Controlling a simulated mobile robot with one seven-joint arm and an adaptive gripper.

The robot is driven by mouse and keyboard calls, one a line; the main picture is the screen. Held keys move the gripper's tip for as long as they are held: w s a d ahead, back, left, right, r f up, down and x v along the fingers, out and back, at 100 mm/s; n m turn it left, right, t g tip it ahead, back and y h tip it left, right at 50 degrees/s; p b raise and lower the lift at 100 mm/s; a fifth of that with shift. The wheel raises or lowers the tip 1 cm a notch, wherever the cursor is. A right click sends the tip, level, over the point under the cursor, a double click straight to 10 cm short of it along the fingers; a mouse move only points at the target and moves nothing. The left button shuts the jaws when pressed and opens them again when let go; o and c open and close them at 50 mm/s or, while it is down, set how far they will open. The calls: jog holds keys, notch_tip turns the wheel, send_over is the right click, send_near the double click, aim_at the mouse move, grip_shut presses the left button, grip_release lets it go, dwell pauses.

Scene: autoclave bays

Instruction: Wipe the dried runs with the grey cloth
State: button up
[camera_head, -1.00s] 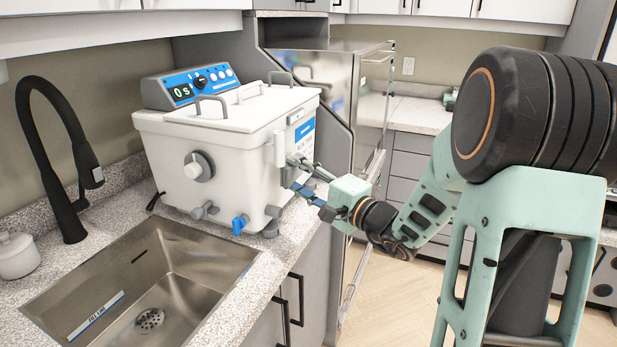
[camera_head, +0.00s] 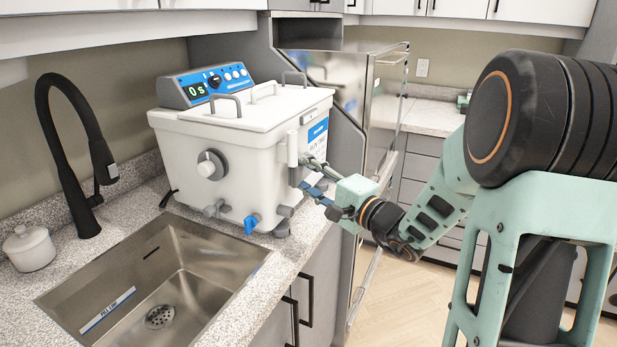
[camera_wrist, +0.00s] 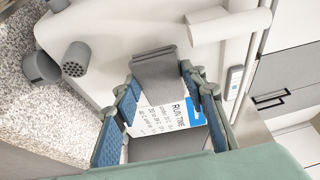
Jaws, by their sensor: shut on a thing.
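My gripper (camera_head: 316,184) is at the right side of the white bath (camera_head: 222,140), just below its blue and white label (camera_head: 318,132). In the wrist view my gripper (camera_wrist: 160,100) has its blue-padded fingers on both sides of a grey piece that looks like the grey cloth (camera_wrist: 160,72). The cloth's upper end lies close to the white bath wall (camera_wrist: 120,30); contact is hard to tell. A white card printed RUN TIME (camera_wrist: 165,118) shows between the fingers. I cannot make out any dried runs.
A sink (camera_head: 150,275) with a black tap (camera_head: 75,150) lies left of the bath. Grey fittings and a blue valve (camera_head: 252,222) stick out low on the bath. A steel door (camera_head: 385,110) stands behind.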

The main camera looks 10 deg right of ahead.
jog(key=shift+w+a+b, duration=0.35)
jog(key=shift+a, duration=0.15)
jog(key=w+d+b, duration=0.3)
jog(key=w+d, duration=0.1)
jog(key=w, duration=0.1)
jog(key=shift+w, duration=0.35)
dwell(0.6)
jog(key=shift+b, duration=0.75)
jog(key=shift+s, duration=0.1)
